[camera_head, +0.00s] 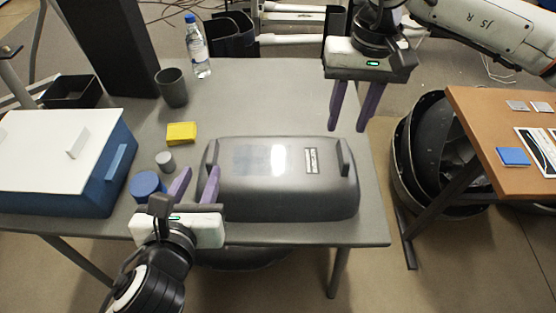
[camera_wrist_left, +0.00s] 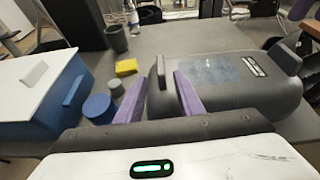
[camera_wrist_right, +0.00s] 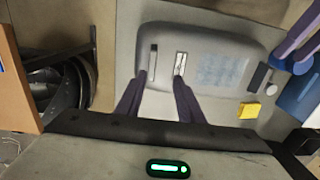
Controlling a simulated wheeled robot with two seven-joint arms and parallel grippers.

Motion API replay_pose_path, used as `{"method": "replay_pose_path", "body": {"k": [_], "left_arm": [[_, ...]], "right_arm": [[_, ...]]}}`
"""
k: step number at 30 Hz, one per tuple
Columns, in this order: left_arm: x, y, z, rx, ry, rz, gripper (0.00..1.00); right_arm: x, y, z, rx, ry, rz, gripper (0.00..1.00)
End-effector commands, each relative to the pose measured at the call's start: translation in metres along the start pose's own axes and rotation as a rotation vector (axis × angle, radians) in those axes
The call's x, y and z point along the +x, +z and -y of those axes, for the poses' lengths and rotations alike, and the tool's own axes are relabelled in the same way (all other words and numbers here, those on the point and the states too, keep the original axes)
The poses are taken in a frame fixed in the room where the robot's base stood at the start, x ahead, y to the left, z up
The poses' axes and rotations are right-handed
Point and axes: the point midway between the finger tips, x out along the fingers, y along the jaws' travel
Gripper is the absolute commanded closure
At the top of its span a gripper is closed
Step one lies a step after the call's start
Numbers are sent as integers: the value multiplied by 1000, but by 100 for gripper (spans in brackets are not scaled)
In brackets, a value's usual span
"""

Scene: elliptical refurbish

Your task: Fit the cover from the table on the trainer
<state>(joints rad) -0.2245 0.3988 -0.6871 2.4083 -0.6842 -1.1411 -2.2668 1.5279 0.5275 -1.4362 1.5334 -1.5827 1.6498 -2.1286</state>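The cover (camera_head: 250,190), a large dark grey shell with an upright handle at each end, lies on the grey table. My left gripper (camera_head: 197,184) is open and empty at the cover's left end. In the left wrist view the left handle (camera_wrist_left: 158,82) appears between its purple fingers (camera_wrist_left: 160,98), apparently beyond the tips. My right gripper (camera_head: 350,118) is open and empty, raised behind the right end. In the right wrist view the right handle (camera_wrist_right: 153,60) shows beyond its fingers (camera_wrist_right: 160,85). I cannot tell which thing is the trainer.
On the grey table (camera_head: 255,100) are a blue box with white lid (camera_head: 110,165), blue cylinder (camera_head: 147,186), grey cylinder (camera_head: 165,161), yellow block (camera_head: 181,133), cup (camera_head: 172,88) and bottle (camera_head: 197,47). Black round housings (camera_head: 425,150) stand beside the brown table (camera_head: 480,105). The table behind the cover is clear.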

Motion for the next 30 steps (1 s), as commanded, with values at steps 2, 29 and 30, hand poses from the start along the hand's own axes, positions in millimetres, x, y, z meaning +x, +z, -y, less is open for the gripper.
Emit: {"method": "replay_pose_path", "body": {"k": [2,29,30], "left_arm": [[0,2,1,26,-2,7,66],[83,3,1,28,-1,8,66],[88,2,1,28,-2,8,66]], "right_arm": [[-5,-4,-12,-7,40,-9,66],[78,-3,-16,-8,43,-5,66],[82,-4,-16,-8,44,-6,66]]}}
